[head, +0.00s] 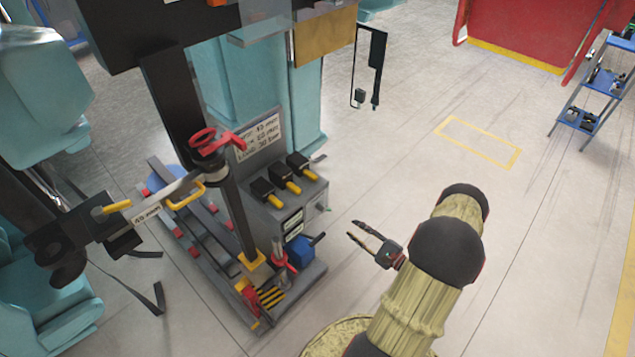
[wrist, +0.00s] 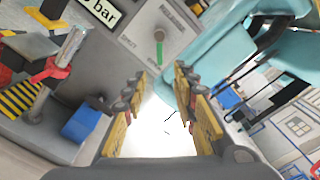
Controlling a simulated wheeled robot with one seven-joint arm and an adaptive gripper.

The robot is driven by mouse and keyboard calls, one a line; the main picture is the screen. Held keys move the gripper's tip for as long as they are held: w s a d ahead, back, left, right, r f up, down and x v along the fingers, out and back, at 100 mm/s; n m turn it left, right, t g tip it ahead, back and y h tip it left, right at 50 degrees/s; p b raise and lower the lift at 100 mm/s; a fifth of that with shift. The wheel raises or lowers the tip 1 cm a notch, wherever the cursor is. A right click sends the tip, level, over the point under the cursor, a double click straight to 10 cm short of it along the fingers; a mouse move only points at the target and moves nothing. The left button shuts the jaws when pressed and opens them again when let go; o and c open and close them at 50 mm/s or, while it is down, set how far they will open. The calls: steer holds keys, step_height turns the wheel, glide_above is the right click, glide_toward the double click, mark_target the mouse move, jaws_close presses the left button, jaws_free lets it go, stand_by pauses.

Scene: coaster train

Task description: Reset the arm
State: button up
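My arm reaches in from the bottom right of the head view, with khaki sleeves and dark round joints. My gripper (head: 357,233) points left, in the air beside the right side of the grey machine stand (head: 290,217). In the wrist view, the two yellow-and-dark fingers of my gripper (wrist: 158,85) stand apart with nothing between them. The gap shows a bright, pale patch behind. No held object shows.
The stand carries black-and-yellow switches (head: 283,180), a blue block (head: 299,249) and a red-topped post (head: 216,142). Teal seats (head: 35,95) are at the left. A blue shelf rack (head: 600,85) is at the far right. Open floor lies between.

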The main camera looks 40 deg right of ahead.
steer(key=s+a+f+g+y, duration=0.2)
steer(key=a+f+y, duration=0.15)
steer(key=a, duration=0.45)
steer(key=s+a+r+n+g+y, duration=0.45)
steer(key=a+r+g+y, duration=0.2)
steer(key=a+r, duration=0.2)
steer(key=s+a+r+n+g+h+p, duration=0.1)
steer(key=a+r+n+g+h, duration=0.3)
steer(key=r, duration=0.5)
steer(key=s+a+r+n+g+h, duration=0.1)
steer(key=r+n+g+h, duration=0.1)
steer(key=r+n, duration=0.45)
steer(key=a+r+n+g+h+p, duration=0.1)
steer(key=a+r+n+g+h, duration=0.25)
steer(key=r, duration=0.65)
steer(key=a+r+n+t+h, duration=0.1)
steer(key=a+r+n+t, duration=0.1)
steer(key=a+r, duration=0.4)
steer(key=a+r+n+t, duration=0.3)
steer(key=a+r+n, duration=0.2)
steer(key=r, duration=0.6)
steer(key=shift+s+a+r+t+h+p, duration=0.2)
steer(key=shift+a+r+t+h+p, duration=0.15)
steer(key=shift+a, duration=0.4)
